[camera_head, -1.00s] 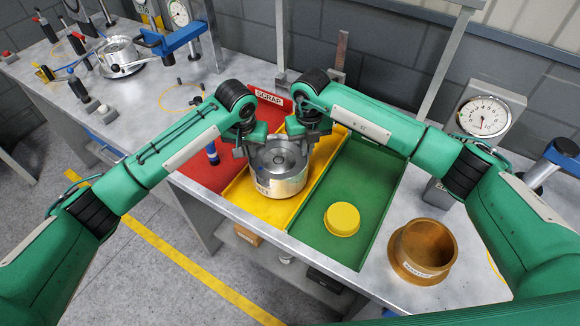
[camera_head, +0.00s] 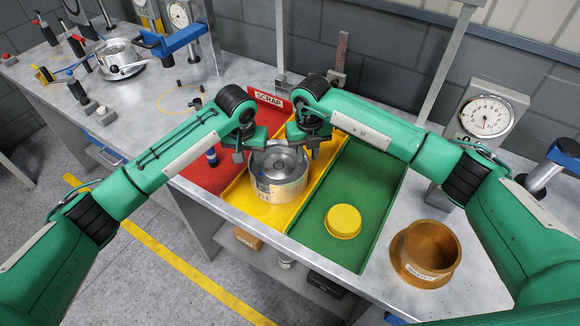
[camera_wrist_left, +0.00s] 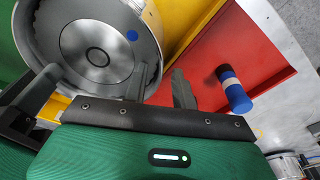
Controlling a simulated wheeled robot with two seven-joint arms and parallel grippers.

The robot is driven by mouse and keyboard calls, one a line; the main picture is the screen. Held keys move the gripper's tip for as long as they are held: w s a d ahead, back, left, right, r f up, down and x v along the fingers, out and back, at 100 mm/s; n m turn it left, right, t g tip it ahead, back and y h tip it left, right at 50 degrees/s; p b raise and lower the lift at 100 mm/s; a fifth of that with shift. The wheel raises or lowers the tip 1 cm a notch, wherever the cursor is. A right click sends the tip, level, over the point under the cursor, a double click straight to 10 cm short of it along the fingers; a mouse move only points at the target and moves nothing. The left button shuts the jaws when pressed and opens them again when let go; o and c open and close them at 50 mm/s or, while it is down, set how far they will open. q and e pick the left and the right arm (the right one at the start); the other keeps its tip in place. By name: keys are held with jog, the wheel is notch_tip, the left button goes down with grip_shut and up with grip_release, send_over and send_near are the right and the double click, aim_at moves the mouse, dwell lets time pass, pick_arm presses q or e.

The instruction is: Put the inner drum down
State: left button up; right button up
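The inner drum (camera_head: 279,187), a silver metal cylinder with a round hub, stands upright in the yellow lane (camera_head: 240,192) of the pallet area. In the left wrist view the drum (camera_wrist_left: 95,30) shows its open face and a blue dot. My left gripper (camera_head: 246,150) is open just left of the drum's rim, with a small gap visible in the head view. In the wrist view its fingers (camera_wrist_left: 160,88) are apart, near the rim. My right gripper (camera_head: 305,141) is open at the drum's upper right, clear of the rim. The drum's underside is hidden.
A red scrap lane (camera_head: 205,172) holding a blue-and-black part (camera_head: 211,156) lies left. A green lane (camera_head: 375,185) with a yellow cap (camera_head: 343,221) lies right. A brown ring (camera_head: 425,250) and a dial gauge (camera_head: 487,116) stand further right. A scrap sign (camera_head: 268,98) stands behind.

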jog(key=shift+r, duration=0.1)
pick_arm(q)
notch_tip(320, 180, up, 12)
jog(key=s, duration=0.2)
jog(key=shift+a+f, duration=0.15)
jog(key=shift+a, duration=0.05)
pick_arm(e)
notch_tip(320, 180, up, 12)
dwell(0.6)
